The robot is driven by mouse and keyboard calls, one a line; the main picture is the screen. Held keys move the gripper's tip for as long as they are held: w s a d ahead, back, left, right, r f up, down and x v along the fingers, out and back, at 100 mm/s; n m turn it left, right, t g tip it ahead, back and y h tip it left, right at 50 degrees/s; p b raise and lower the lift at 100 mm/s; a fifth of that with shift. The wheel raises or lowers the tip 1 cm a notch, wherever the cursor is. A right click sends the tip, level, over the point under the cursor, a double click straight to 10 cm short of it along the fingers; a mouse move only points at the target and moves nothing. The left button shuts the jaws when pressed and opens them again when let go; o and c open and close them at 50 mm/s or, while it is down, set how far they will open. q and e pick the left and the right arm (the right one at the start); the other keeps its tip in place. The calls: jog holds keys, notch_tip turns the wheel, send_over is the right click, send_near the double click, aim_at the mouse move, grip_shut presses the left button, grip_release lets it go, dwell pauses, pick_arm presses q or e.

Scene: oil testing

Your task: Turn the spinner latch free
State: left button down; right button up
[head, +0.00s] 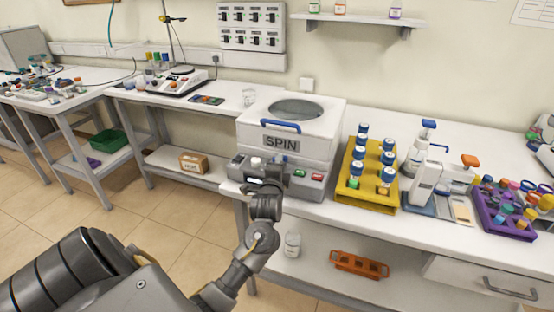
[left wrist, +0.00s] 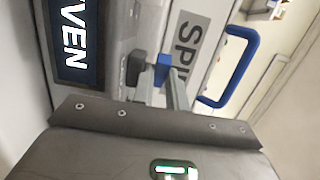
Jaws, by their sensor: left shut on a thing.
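The spinner (head: 317,148) is a white box labelled SPIN with a round window in its top and a blue handle (head: 281,127) at the lid's front. In the left wrist view the label and blue handle (left wrist: 246,62) appear turned sideways. The small blue latch (left wrist: 162,70) is on the spinner's front, between my finger tips. My left gripper (left wrist: 160,76) is shut on the latch. My right gripper is not in view.
A yellow rack (head: 384,150) of blue-capped bottles stands right of the spinner, then a white dispenser (head: 425,185) and a purple rack (head: 497,222). An orange rack (head: 359,264) is on the shelf below.

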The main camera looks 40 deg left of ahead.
pick_arm(q)
jog(key=n+g+y+p, duration=0.1)
jog(key=p, duration=0.1)
jog(key=n+g+y+p, duration=0.1)
jog(key=y, duration=0.1)
jog(key=shift+w+d+r+n+p, duration=0.2)
jog(key=shift+d+n+p, duration=0.1)
jog(key=shift+p, duration=0.1)
jog(key=shift+f+n+g+y+p, duration=0.1)
jog(key=shift+n+g+y+p, duration=0.3)
jog(key=shift+g+y, duration=0.25)
jog(key=shift+f+g, duration=0.1)
jog(key=shift+g, duration=0.15)
jog(key=shift+n+y, duration=0.25)
jog(key=shift+n, duration=0.05)
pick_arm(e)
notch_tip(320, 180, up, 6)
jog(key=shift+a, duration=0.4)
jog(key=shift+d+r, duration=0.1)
pick_arm(q)
jog(key=c, duration=1.4)
grip_release()
jog(key=v, duration=0.7)
jog(key=shift+d, duration=0.2)
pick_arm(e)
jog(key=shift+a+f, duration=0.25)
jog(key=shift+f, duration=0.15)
